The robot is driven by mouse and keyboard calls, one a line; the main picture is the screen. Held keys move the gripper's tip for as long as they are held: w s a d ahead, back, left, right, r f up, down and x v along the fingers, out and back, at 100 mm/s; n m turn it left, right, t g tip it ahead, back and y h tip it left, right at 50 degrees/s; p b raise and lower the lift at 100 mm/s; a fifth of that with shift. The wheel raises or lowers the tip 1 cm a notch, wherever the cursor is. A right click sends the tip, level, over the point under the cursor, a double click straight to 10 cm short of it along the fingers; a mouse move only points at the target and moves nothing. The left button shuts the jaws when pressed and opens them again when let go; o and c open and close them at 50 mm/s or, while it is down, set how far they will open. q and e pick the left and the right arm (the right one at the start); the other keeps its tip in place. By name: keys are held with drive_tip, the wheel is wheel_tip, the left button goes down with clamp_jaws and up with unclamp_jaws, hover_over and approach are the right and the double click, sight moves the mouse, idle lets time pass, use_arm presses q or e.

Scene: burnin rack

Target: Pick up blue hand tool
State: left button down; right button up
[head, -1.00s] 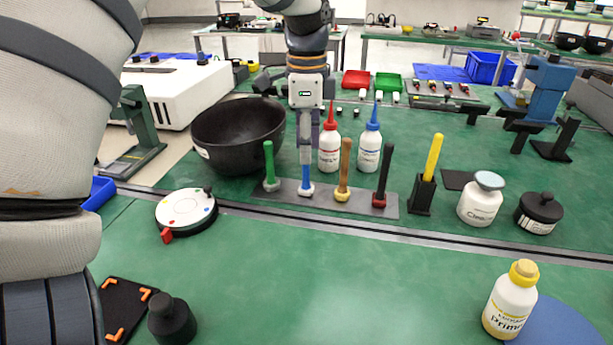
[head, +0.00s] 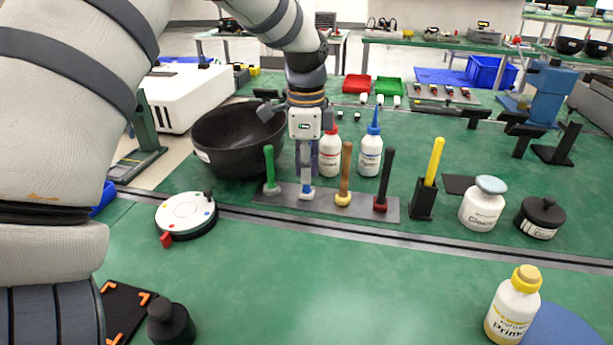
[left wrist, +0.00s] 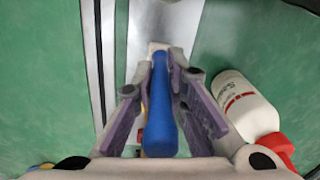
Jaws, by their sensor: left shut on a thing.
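The blue hand tool stands upright in the grey rack (head: 290,206), with its pale foot (head: 306,192) showing below my gripper in the head view. Its blue handle (left wrist: 160,110) shows in the left wrist view between the two fingers. My left gripper (head: 306,165) points straight down over the tool and is shut on its handle. In the left wrist view the fingers (left wrist: 160,95) flank the handle on both sides. The fingers hide most of the handle in the head view. My right gripper is not in view.
Green (head: 270,168), brown (head: 345,170) and black (head: 386,178) tools stand close by in the same rack. A red-capped bottle (head: 329,158) and a blue-capped bottle (head: 370,155) stand behind. A black bowl (head: 235,140) is at the left. The front table is mostly clear.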

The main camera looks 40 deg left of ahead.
sight(306, 186)
use_arm(q)
wheel_tip(306, 186, up, 4)
drive_tip(key=shift+f, duration=0.2)
drive_tip(key=s+d+r+p, duration=0.1)
drive_tip(key=s+d+r, duration=0.2)
drive_tip(key=d, duration=0.3)
drive_tip(key=s+d+r, duration=0.4)
drive_tip(key=d+r, duration=0.2)
drive_tip(key=shift+d+r+p, duration=0.15)
drive_tip(key=shift+r+p, duration=0.05)
drive_tip(key=shift+p, duration=0.2)
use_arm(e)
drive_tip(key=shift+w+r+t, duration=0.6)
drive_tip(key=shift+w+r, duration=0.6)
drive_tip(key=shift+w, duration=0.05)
